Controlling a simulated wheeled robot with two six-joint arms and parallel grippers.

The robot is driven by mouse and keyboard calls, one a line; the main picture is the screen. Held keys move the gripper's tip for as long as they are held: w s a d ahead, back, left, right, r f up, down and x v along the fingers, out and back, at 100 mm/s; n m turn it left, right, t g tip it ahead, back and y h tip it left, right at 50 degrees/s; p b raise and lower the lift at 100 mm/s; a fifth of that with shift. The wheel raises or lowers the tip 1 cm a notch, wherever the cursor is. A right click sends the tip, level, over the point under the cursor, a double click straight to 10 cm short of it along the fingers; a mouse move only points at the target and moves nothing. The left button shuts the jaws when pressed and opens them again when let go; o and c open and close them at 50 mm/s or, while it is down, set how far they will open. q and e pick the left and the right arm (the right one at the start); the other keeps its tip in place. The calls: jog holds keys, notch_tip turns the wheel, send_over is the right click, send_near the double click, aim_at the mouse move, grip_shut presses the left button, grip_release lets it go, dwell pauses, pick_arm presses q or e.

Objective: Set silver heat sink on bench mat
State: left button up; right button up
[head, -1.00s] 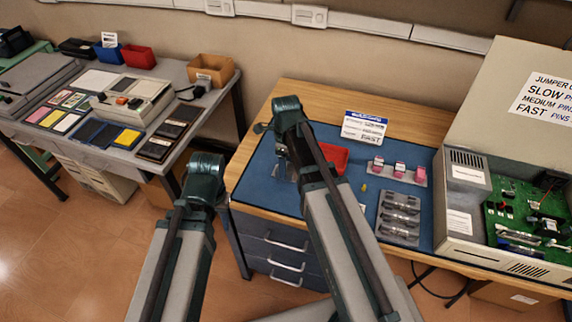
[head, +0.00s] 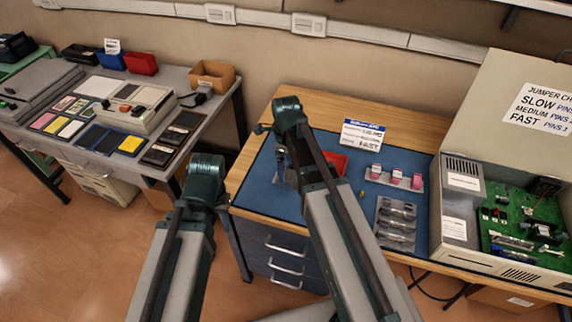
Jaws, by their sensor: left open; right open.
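The blue bench mat (head: 256,190) covers the left and middle of the wooden bench. My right arm reaches over it, and my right gripper (head: 285,172) points down over the mat's left part, open. A small grey, silvery shape (head: 290,180) shows at the mat under this gripper; it may be the silver heat sink, but the arm partly covers it and I cannot tell whether it is apart from the fingers. My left arm stands in front of the gap between the tables; its gripper fingers are hidden.
A red bin (head: 337,164) sits behind my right arm. A tray of pink-and-white parts (head: 394,181), a clear-and-grey tray (head: 396,224) and a sign (head: 362,134) stand to its right. An open case with a green board (head: 525,222) fills the bench's right end. A grey table (head: 183,76) stands left.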

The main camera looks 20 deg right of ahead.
aim_at(286, 174)
notch_tip(286, 174, up, 9)
jog(key=p, duration=0.8)
jog(key=s+a+n, duration=0.5)
jog(key=s+n, duration=0.2)
jog(key=n, duration=0.7)
jog(key=s+a+n+h, duration=0.1)
jog(key=s+a+n, duration=0.5)
jog(key=n, duration=0.8)
jog(key=shift+s+a+n, duration=0.3)
jog(key=shift+s, duration=0.55)
